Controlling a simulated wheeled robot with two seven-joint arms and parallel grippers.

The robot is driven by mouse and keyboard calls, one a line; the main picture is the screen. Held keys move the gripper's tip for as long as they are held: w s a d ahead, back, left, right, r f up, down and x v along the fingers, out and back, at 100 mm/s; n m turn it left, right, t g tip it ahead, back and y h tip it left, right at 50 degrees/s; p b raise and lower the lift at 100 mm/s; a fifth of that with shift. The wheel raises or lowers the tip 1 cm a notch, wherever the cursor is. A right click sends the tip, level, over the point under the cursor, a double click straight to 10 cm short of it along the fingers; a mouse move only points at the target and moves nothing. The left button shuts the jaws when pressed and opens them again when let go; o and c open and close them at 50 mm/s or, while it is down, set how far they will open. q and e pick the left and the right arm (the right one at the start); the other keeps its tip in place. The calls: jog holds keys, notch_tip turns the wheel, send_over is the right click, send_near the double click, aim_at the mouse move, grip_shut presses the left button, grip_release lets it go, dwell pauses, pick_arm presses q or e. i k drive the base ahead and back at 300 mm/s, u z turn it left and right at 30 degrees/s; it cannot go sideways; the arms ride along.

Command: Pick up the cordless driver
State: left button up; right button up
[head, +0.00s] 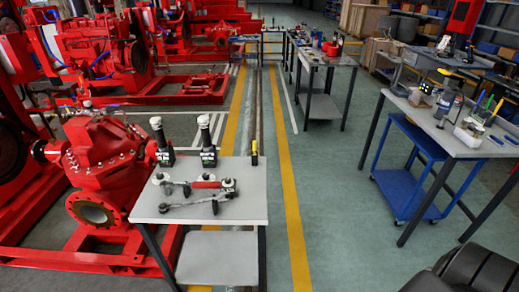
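I cannot tell for sure which thing is the cordless driver. A dark grey upright tool (446,104) stands on the right workbench (415,101) and may be it, but it is small and partly hidden among other items. Two black upright devices, a left one (161,142) and a right one (207,142), with pale bands and green marks, stand at the back of the small grey table (250,205) in front. A red-handled tool (206,184) lies before them among grey metal parts (190,207). Neither of my grippers shows in the head view.
A red pump (105,165) stands close against the small table's left side. A blue cart (405,190) is under the right workbench. A white container (468,132) sits on that bench. Another table (325,58) stands farther back. The green floor between the tables is clear.

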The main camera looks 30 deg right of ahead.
aim_at(203, 123)
jog(key=z, duration=0.3)
jog(key=k, duration=0.65)
jog(key=u, duration=0.45)
jog(key=i, duration=0.6)
jog(key=u, duration=0.75)
jog(key=i, duration=0.85)
jog(key=z, duration=0.7)
jog(key=i, duration=0.65)
jog(key=z, duration=0.7)
